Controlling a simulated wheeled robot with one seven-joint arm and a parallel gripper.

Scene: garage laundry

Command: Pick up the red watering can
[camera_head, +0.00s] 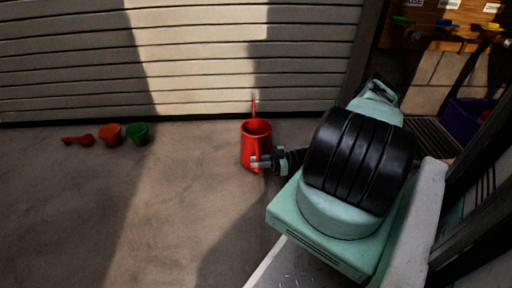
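The red watering can (248,144) stands upright on the concrete floor near the slatted door, in the middle of the head view. Its open top faces up, its thin spout points to the back, and its handle faces the front. My gripper (261,164) reaches in from the right, low at the front of the can. Its pale fingers overlap the handle in the picture. I cannot tell whether they touch it or are closed around it; the gap between them is too small to make out.
A red scoop-like item (78,140), an orange pot (110,133) and a green pot (138,133) are on the floor to the left. A slatted door (190,55) closes off the back. A purple bin (466,120) is at the right.

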